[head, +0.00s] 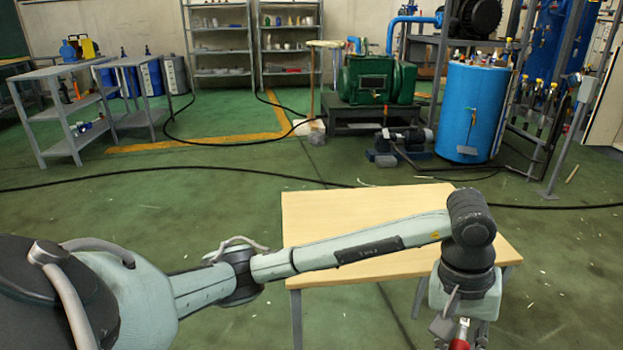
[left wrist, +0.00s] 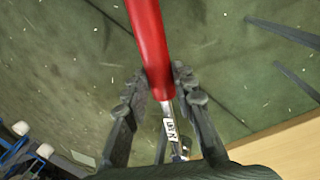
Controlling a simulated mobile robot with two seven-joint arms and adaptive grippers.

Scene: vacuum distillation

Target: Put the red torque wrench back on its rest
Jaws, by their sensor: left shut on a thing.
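The red torque wrench (left wrist: 149,42) shows in the left wrist view, its red handle running up out of the picture and its metal shaft with a white label pointing down toward the wrist. My left gripper (left wrist: 160,88) is shut on it, where handle and shaft meet. In the head view my left arm reaches across the table, and the left gripper (head: 459,339) hangs at the bottom edge, partly cut off. A bit of the red wrench (head: 462,333) shows there. I cannot make out the wrench's rest in either view. My right gripper is in neither view.
A bare wooden table (head: 345,207) stands under my arm; its edge (left wrist: 285,145) shows at lower right in the wrist view. Green floor lies below the wrench. A blue drum (head: 474,110), a green machine (head: 376,80) and shelves (head: 220,50) stand farther back. Black cables cross the floor.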

